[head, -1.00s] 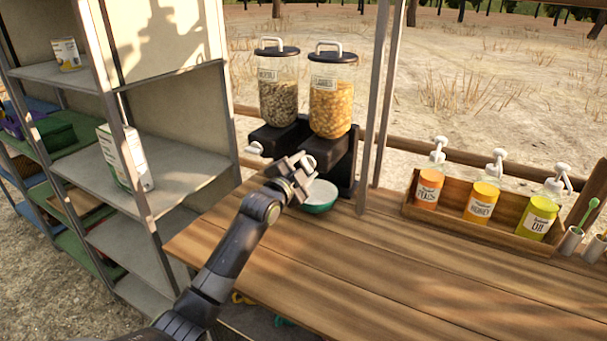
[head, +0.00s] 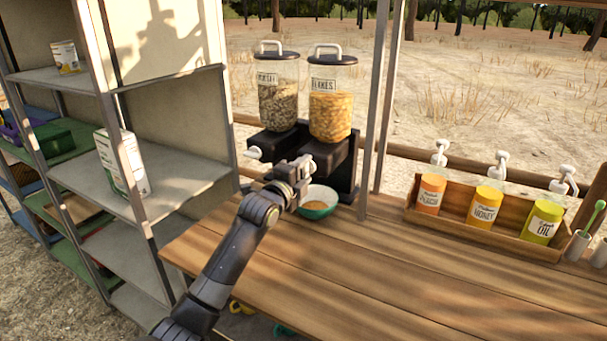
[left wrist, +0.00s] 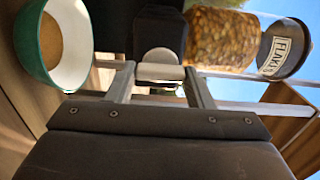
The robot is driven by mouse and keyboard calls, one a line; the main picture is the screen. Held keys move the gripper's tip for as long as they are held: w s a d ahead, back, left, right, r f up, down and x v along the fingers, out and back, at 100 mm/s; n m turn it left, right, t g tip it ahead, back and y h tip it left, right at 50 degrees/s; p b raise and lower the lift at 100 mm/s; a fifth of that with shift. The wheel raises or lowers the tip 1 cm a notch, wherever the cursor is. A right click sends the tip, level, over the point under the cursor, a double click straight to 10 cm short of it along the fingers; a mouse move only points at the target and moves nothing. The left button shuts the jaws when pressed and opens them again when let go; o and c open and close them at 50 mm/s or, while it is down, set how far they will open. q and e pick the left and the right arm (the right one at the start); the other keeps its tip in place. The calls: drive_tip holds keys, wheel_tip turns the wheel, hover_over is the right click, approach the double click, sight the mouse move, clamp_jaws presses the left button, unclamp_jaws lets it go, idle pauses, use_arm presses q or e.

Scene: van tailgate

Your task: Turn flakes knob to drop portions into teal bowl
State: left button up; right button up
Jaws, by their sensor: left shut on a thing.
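The dispenser of flakes (head: 330,116) stands on a black stand (head: 338,168) at the back of the wooden counter. It also shows in the left wrist view (left wrist: 217,38). The teal bowl (head: 318,210) sits on the counter under the flakes side, with tan contents in it; the left wrist view shows it too (left wrist: 42,70). My left gripper (head: 298,178) is at the front of the stand, just above and beside the bowl. In the left wrist view its fingers (left wrist: 160,86) are shut on the white flakes knob (left wrist: 160,72). My right gripper is not in view.
A muesli dispenser (head: 278,95) with its own white knob (head: 254,153) stands left of the flakes. A wooden rack (head: 480,225) of pump bottles is at right. A metal shelf unit (head: 170,185) stands at left. The counter's front middle (head: 370,280) is bare.

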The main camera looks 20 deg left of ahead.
use_arm(q)
drive_tip(key=shift+f, duration=0.1)
idle(0.3)
drive_tip(key=o, duration=1)
drive_tip(key=shift+c, duration=0.2)
drive_tip(key=s+a+b, duration=0.1)
drive_tip(key=s, duration=1.6)
drive_tip(key=shift+s+a, duration=0.15)
drive_tip(key=shift+s, duration=0.05)
